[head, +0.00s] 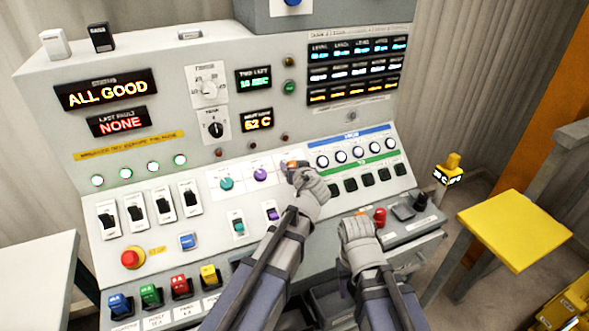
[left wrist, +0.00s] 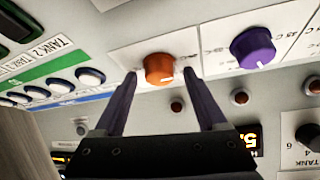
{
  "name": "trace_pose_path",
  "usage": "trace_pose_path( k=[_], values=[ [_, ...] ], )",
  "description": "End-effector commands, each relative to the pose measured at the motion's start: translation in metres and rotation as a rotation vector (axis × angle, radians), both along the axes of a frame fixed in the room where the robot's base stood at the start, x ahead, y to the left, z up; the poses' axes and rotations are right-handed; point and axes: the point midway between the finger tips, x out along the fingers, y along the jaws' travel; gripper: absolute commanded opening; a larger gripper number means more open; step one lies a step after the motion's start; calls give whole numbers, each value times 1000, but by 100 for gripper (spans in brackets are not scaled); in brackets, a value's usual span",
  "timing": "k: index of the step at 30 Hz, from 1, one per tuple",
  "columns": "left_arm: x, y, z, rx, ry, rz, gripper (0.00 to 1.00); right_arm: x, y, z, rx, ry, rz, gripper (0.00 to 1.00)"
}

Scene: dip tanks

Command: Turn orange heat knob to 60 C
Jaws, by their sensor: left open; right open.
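The orange heat knob (left wrist: 159,68) sits on the sloped panel, with a white pointer mark on its lower edge in the left wrist view. In the head view it shows as a small orange patch (head: 291,163), mostly hidden by my left gripper. My left gripper (head: 298,172) is open, and its fingers (left wrist: 159,88) stand on either side of the knob with gaps visible. An amber display (head: 258,119) reads 52 C or 62 C; its first digit is unclear. My right gripper (head: 358,222) is open and empty near the panel's lower right edge.
A purple knob (left wrist: 253,48) is next to the orange one, with a teal knob (head: 226,183) further left in the head view. A red knob (head: 380,217) stands near my right gripper. Lit round buttons (head: 340,156) lie right of my left gripper. A yellow stool (head: 513,233) stands at right.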

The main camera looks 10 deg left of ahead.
Motion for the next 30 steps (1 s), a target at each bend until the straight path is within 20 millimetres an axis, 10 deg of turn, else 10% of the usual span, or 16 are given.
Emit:
trace_pose_path(
  k=[5, 24, 30],
  values=[
    [-1, 0, 0, 0, 0, 0, 72, 0, 0, 1, 0, 0, 0, 50],
    [-1, 0, 0, 0, 1, 0, 0, 0, 0, 1, 0, 0, 0, 50],
    [-1, 0, 0, 1, 2, -2, 0, 0, 0, 1, 0, 0, 0, 50]
  ],
)
